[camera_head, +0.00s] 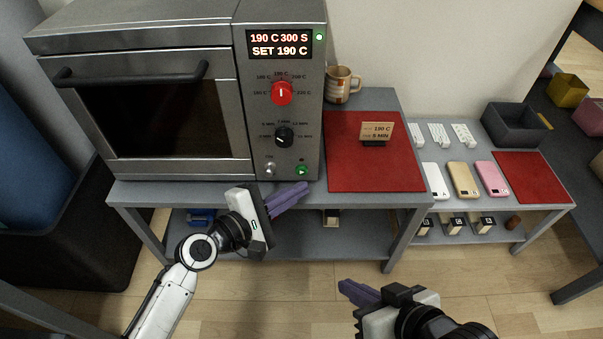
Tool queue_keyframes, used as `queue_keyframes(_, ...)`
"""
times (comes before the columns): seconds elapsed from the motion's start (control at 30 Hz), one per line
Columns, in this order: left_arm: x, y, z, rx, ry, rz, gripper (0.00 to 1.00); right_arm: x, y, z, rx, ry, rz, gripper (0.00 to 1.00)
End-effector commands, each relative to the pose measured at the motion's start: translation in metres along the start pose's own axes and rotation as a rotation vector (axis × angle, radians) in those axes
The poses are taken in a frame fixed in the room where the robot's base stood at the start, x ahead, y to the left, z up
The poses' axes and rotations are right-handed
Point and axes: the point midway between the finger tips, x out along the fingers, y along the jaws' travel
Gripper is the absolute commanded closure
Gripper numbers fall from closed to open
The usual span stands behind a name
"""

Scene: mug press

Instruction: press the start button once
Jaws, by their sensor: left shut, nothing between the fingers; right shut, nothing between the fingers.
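The press oven (246,130) stands on the grey table, its door shut. Its display (280,44) reads 190 C 300 S, SET 190 C, with a green light (319,37) beside it. Below are a red temperature knob (282,93), a black timer knob (284,137), a small toggle switch (270,168) and the green start button (302,170) at the lower right of the panel. My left gripper (290,198) is shut and empty, its purple fingers just below the start button in the picture. My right gripper (358,292) is shut and empty, low in front of the table.
A striped mug (342,85) stands right of the oven. A card reading 190 C, 5 MIN (377,132) stands on a red mat (352,174). A side table holds phones (464,180), a dark bin (515,124) and another red mat (545,178). Floor in front is clear.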

Motion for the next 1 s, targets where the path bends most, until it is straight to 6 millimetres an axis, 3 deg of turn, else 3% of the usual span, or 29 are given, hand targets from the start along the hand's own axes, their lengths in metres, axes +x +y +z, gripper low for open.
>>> queue_keyframes(0.23, 0.0085, 0.0065, -0.0057, -0.001, -0.001, 0.000, 1.00, -0.0019, -0.0021, -0.0044, 0.001, 0.016, -0.006, 1.00)
queue_keyframes(1.0, 0.0085, 0.0067, -0.0059, 0.000, 0.000, 0.000, 1.00, -0.0005, -0.0025, 0.0014, 0.005, 0.003, -0.007, 1.00)
